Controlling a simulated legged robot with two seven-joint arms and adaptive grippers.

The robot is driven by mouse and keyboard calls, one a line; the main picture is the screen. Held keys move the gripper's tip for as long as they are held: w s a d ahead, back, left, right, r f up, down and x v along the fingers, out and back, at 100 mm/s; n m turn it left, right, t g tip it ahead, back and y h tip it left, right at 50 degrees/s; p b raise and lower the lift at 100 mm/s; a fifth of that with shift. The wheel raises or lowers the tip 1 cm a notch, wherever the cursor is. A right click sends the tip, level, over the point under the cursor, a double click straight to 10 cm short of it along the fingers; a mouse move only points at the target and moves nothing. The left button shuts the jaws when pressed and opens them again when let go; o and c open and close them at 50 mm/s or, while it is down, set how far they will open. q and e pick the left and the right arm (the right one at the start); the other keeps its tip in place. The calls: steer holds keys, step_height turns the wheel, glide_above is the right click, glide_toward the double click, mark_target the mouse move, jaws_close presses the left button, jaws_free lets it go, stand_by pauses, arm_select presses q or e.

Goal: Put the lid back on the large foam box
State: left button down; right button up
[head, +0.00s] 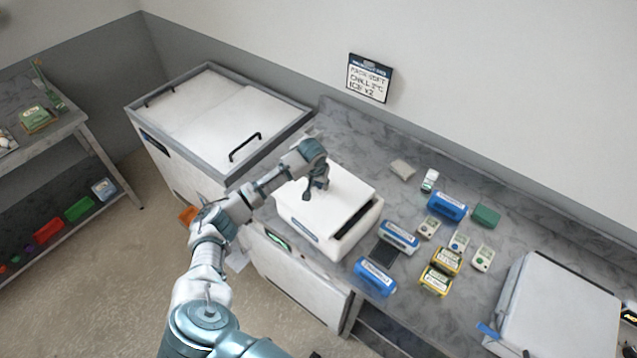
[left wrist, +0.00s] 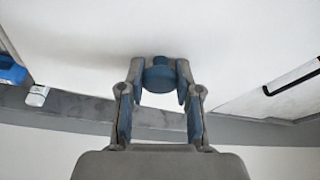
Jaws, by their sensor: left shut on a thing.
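The large white foam box (head: 325,248) stands on the grey counter near the middle of the head view. Its white lid (head: 346,199) lies over most of the opening. A dark strip of the opening shows along the lid's right edge, so the lid sits offset to the left. I cannot tell whether the lid rests on the rim or hovers just above. My left gripper (head: 316,189) reaches down onto the lid. In the left wrist view the fingers close around a blue round knob (left wrist: 159,76) on the white lid (left wrist: 85,45). My right gripper is not in view.
A chest freezer (head: 205,115) with a black handle stands left of the box. Blue packs (head: 446,206), yellow boxes (head: 446,262) and small devices (head: 482,258) lie to the right. Another white box (head: 555,305) stands far right. A shelf (head: 80,215) is at far left.

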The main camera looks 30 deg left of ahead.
mark_target(327, 191)
arm_select(q)
steer(key=shift+d, duration=1.15)
steer(key=shift+a, duration=0.65)
steer(key=shift+d, duration=0.15)
steer(key=shift+w+d+r, duration=0.1)
steer(key=shift+d, duration=0.45)
steer(key=shift+d+r, duration=0.15)
steer(key=shift+d, duration=0.3)
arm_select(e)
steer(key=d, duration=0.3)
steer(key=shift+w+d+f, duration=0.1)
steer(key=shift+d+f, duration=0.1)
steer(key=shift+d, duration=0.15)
